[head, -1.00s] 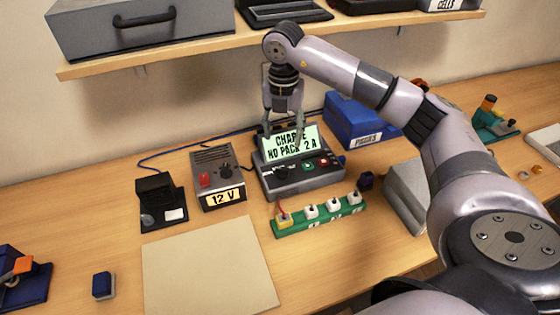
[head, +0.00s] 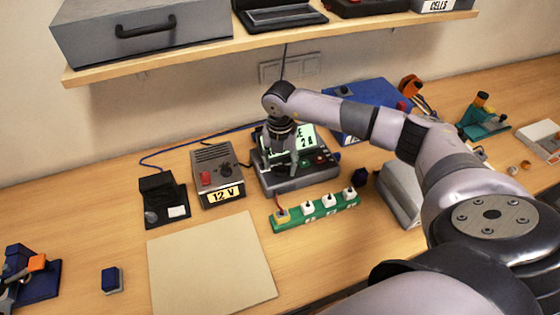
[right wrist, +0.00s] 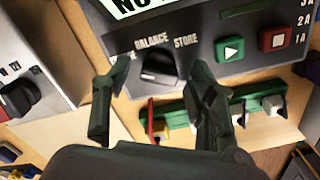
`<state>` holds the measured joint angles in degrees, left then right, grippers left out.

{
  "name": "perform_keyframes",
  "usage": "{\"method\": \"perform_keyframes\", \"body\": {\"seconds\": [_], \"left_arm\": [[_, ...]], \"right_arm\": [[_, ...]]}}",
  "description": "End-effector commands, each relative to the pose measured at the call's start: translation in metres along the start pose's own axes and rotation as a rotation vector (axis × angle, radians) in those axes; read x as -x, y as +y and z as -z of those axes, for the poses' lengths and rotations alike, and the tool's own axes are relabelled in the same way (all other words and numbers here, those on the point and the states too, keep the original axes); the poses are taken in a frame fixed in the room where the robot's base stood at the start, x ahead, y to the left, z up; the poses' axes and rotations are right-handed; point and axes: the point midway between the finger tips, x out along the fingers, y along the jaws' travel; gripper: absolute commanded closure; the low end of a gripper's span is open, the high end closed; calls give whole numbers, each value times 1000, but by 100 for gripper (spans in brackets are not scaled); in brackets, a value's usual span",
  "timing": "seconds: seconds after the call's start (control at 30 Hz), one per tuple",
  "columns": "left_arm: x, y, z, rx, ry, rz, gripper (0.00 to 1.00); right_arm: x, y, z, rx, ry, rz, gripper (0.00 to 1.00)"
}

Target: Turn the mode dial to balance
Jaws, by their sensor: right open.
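The charger (head: 302,181) is a grey box with a lit green display (head: 306,138) on the bench. My right gripper (head: 277,162) points down over its left front part and hides the dial and part of the display in the head view. In the right wrist view the black mode dial (right wrist: 159,69) sits below the printed labels BALANCE and STORE, with a left label partly covered. The open fingers of my right gripper (right wrist: 157,78) stand on either side of the dial, with gaps visible. My left gripper is out of view.
A green start button (right wrist: 229,49) and a red stop button (right wrist: 274,39) lie right of the dial. A green strip with several plugs (head: 316,212) lies in front of the charger. The 12 V supply (head: 217,175) stands left. The blue box (head: 352,101) is behind.

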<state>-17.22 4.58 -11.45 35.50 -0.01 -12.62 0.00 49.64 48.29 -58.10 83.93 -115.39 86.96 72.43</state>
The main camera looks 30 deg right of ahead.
Motion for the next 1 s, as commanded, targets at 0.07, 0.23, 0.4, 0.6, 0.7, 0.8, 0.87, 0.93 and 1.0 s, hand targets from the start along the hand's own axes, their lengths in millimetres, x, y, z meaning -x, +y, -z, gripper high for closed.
{"method": "perform_keyframes", "body": {"seconds": [0.07, 0.23, 0.4, 0.6, 0.7, 0.8, 0.87, 0.93, 1.0], "left_arm": [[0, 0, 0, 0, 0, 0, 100], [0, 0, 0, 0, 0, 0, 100], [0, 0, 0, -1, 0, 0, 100], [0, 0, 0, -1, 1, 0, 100], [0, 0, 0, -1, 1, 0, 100], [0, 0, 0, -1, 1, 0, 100], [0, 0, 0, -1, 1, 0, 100], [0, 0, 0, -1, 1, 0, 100], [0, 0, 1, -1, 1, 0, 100]], "right_arm": [[0, 0, 0, 0, 0, 0, 48], [0, 0, 0, 0, 0, 0, 58], [0, 0, 0, 0, 0, -1, 70], [1, 0, 0, 0, 0, -1, 83], [1, 0, 0, 0, 0, -1, 90], [1, 0, 0, 0, 0, -1, 96], [1, 0, 0, 0, 0, -1, 96], [1, 0, 0, -4, 0, -1, 96], [1, 0, 0, -12, 0, -1, 96]]}}
